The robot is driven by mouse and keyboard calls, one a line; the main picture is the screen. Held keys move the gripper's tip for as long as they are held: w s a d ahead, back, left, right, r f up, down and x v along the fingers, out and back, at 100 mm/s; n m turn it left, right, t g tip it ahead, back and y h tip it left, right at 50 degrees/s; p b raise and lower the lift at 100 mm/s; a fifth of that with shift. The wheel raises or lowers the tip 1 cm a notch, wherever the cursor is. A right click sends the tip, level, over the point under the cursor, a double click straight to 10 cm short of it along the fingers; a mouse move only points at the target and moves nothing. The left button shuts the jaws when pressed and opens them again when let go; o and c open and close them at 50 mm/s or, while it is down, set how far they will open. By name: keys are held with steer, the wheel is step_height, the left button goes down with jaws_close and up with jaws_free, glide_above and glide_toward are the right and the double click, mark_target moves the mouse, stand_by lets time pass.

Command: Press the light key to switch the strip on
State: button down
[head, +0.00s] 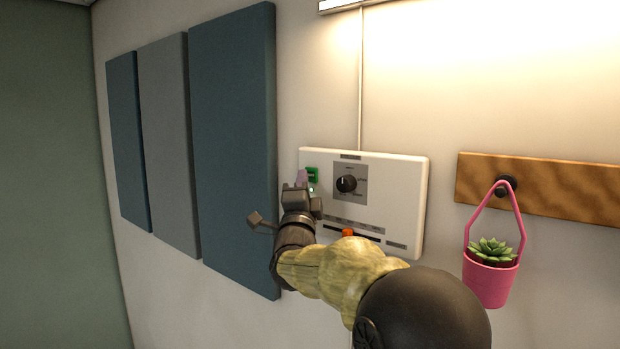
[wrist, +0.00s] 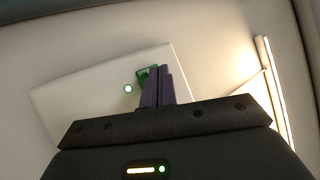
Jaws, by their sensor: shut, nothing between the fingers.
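A white control panel (head: 405,180) is mounted on the wall, with a dark rotary knob (head: 346,184), an orange slider (head: 347,232) and a green key (head: 313,174) at its upper left. The strip (head: 345,4) above is lit and washes the wall with warm light. My gripper (head: 301,180) is shut and empty, its purple fingertips at the green key. In the wrist view the shut fingers (wrist: 157,88) overlap the green key (wrist: 146,74), partly hiding it. Whether they touch it I cannot tell. A small round indicator (wrist: 128,89) glows beside it.
Blue and grey wall panels (head: 232,140) stand close to the left of my gripper. A wooden rail (head: 560,190) with a dark peg holds a pink hanging pot (head: 490,280) with a succulent at the right. A thin cable (head: 361,90) runs from the strip to the panel.

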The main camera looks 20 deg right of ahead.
steer(key=s+a+b, duration=0.3)
steer(key=a+b, duration=0.1)
steer(key=a, duration=0.1)
steer(key=shift+s, duration=0.3)
steer(key=shift+f, duration=0.1)
stand_by(1.9)
